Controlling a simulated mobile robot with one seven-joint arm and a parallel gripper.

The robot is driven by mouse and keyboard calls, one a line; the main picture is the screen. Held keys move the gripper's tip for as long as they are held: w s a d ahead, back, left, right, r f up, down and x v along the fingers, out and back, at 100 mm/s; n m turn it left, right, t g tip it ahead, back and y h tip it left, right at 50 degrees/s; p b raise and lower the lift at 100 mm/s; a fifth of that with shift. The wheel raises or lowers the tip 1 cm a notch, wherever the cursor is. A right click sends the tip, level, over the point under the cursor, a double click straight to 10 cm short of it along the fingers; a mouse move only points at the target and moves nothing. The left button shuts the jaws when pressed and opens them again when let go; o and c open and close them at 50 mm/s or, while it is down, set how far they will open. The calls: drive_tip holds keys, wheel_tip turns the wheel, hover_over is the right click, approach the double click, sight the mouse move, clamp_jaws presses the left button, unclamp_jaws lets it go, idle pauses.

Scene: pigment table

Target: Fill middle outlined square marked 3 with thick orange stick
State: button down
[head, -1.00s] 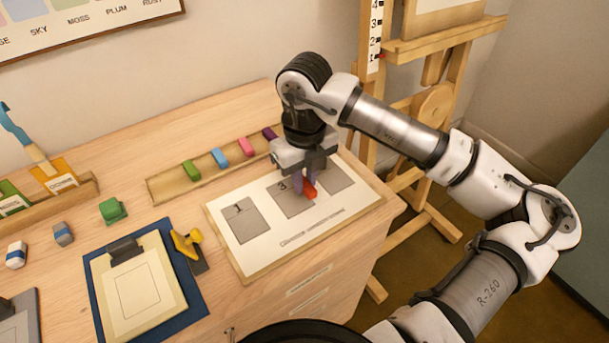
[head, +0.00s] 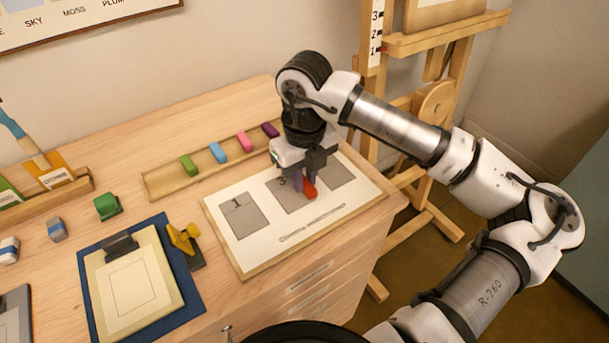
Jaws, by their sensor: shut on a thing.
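The white sheet on its board (head: 255,255) has three grey outlined squares in a row. The left square (head: 243,222) is marked 1 and is plain grey. The middle square (head: 291,203) is marked 3 and is partly hidden by my gripper. The right square (head: 339,174) is plain grey, and its number is hidden. My gripper (head: 304,188) points down over the middle square, shut on a thick red-orange stick (head: 310,190). The stick's lower end is at the right part of that square. I cannot tell whether it touches the sheet.
A wooden tray (head: 160,186) behind the sheet holds green, blue, pink and purple sticks. A blue-edged clipboard (head: 91,300), a yellow clip-like thing (head: 184,238) and a green block (head: 107,206) lie to the left. An easel (head: 455,100) stands right of the table.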

sight(280, 201)
drive_tip(key=shift+s+a+r, duration=0.1)
drive_tip(key=shift+s+a, duration=0.35)
drive_tip(key=shift+a, duration=0.2)
drive_tip(key=shift+s+a, duration=0.4)
drive_tip(key=shift+a, duration=0.2)
drive_tip(key=shift+s+a+b, duration=0.35)
drive_tip(key=shift+a, duration=0.2)
drive_tip(key=shift+s+a+b, duration=0.3)
drive_tip(key=shift+s+a, duration=0.05)
drive_tip(key=shift+a, duration=0.2)
drive_tip(key=shift+f+b, duration=0.25)
drive_tip(key=shift+b, duration=0.35)
drive_tip(key=shift+w+d+r+b, duration=0.1)
drive_tip(key=shift+w+d+b, duration=0.15)
drive_tip(key=shift+w+d, duration=0.4)
drive_tip(key=shift+w+d+r+b, duration=0.1)
drive_tip(key=shift+w+d+b, duration=0.2)
drive_tip(key=shift+d, duration=0.6)
drive_tip(key=shift+w+d+r+b, duration=0.1)
drive_tip(key=shift+w+d+b, duration=0.1)
drive_tip(key=shift+w+d, duration=0.45)
drive_tip(key=shift+d+f, duration=0.15)
drive_tip(key=shift+s+b, duration=0.1)
drive_tip(key=shift+b, duration=0.35)
